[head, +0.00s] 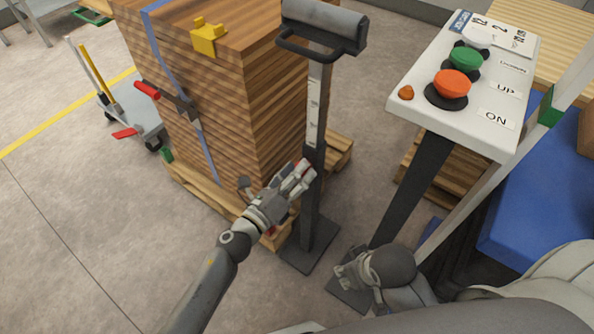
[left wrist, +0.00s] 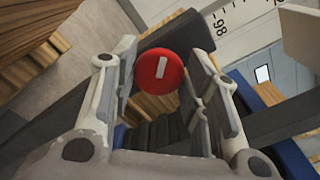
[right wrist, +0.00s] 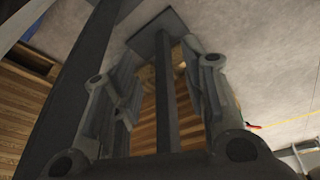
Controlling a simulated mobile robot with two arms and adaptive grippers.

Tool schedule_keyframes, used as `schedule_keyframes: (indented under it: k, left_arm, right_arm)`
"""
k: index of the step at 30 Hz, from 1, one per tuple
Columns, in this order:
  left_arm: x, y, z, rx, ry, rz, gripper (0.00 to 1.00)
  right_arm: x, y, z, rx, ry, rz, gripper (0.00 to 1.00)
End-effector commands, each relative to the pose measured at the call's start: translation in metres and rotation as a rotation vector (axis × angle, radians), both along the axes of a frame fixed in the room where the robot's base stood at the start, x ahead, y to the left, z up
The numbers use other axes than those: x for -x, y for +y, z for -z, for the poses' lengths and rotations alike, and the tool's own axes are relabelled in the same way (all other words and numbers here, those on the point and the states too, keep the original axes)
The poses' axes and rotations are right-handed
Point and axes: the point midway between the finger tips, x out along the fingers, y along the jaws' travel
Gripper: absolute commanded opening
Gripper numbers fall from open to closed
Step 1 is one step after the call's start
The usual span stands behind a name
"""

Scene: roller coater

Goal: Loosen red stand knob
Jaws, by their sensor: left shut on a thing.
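The red stand knob (left wrist: 160,71) is a round red disc with a pale mark, between the fingers of my left gripper (left wrist: 162,82) in the left wrist view. That gripper (head: 304,174) is shut on the knob beside the dark post of the roller stand (head: 314,195) in the head view, and it hides most of the knob there. The stand is upright, with a grey roller on top and a scale strip on its post. My right gripper (right wrist: 160,95) is open and empty. It is low, right of the stand's base, in the head view (head: 352,275).
A strapped stack of wooden boards (head: 220,105) on a pallet stands left of the stand. A control panel (head: 465,85) with green and red buttons on a dark leg stands to the right. A hand cart (head: 135,118) is at far left. Open floor lies front left.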

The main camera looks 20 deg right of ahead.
Motion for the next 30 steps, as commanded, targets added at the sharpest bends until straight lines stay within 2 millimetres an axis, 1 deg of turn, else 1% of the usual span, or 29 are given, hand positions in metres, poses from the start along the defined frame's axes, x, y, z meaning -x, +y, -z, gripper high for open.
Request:
schedule_keyframes:
  k: [9, 15, 24, 30]
  left_arm:
    - [-0.001, 0.001, 0.0, 0.183, 0.24, -0.001, 0.18]
    - [-0.001, 0.001, 0.001, 0.301, 0.389, -0.002, 0.18]
    - [-0.001, 0.001, 0.002, 0.469, 0.603, -0.001, 0.18]
    - [-0.001, 0.001, 0.003, 0.557, 0.717, -0.003, 0.18]
  right_arm:
    - [-0.004, 0.002, 0.039, 0.001, 0.024, -0.003, 0.4]
    - [-0.003, 0.002, 0.066, 0.003, 0.039, -0.006, 0.4]
    - [0.004, 0.002, 0.106, 0.004, 0.06, -0.01, 0.4]
    - [0.01, 0.001, 0.126, 0.005, 0.071, -0.013, 0.4]
